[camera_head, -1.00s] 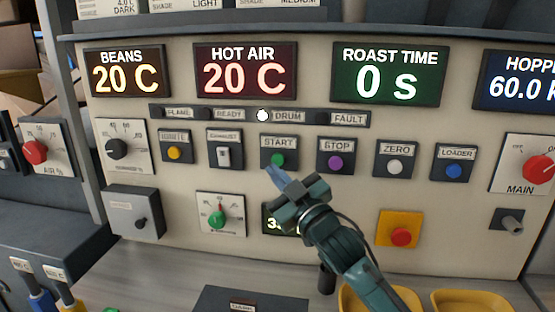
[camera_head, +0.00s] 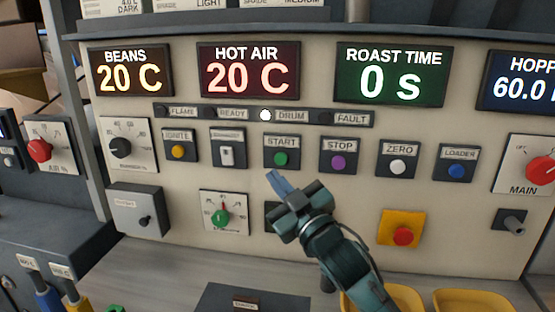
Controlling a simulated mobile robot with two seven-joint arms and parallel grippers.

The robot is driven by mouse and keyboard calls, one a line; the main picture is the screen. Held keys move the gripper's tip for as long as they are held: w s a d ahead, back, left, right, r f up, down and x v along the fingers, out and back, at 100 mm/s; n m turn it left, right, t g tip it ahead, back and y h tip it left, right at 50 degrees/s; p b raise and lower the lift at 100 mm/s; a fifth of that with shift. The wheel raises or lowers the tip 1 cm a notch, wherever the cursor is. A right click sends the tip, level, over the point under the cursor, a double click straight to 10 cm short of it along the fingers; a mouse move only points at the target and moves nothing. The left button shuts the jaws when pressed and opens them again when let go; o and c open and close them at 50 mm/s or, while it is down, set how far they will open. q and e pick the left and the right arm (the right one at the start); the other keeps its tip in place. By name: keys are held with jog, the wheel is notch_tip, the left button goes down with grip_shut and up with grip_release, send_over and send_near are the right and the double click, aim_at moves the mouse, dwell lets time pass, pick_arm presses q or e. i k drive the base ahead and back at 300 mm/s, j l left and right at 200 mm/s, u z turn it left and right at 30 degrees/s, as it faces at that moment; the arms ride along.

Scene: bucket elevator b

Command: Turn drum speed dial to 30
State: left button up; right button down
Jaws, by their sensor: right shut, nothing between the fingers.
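A green dial (camera_head: 221,217) with a scale plate sits in the lower row of the roaster panel; its label is too small to read. A small dark display (camera_head: 272,217) right of it is mostly hidden behind my right gripper, so its reading cannot be seen. My right gripper (camera_head: 275,180) is shut and empty, its blue fingertips just below the green START button (camera_head: 281,158) and up and right of the green dial. It appears apart from both. The DRUM lamp (camera_head: 265,115) glows white. My left gripper is not in view.
STOP (camera_head: 338,162), ZERO (camera_head: 398,167) and LOADER (camera_head: 457,171) buttons run right of START. A black dial (camera_head: 120,148) and a grey switch box (camera_head: 137,211) lie left. A red button on a yellow plate (camera_head: 402,236) is lower right. Yellow trays (camera_head: 475,300) stand below.

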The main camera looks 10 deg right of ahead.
aim_at(220, 219)
jog(key=k+l, duration=0.25)
jog(key=k, duration=0.2)
jog(key=k+l, duration=0.25)
jog(key=k, duration=0.25)
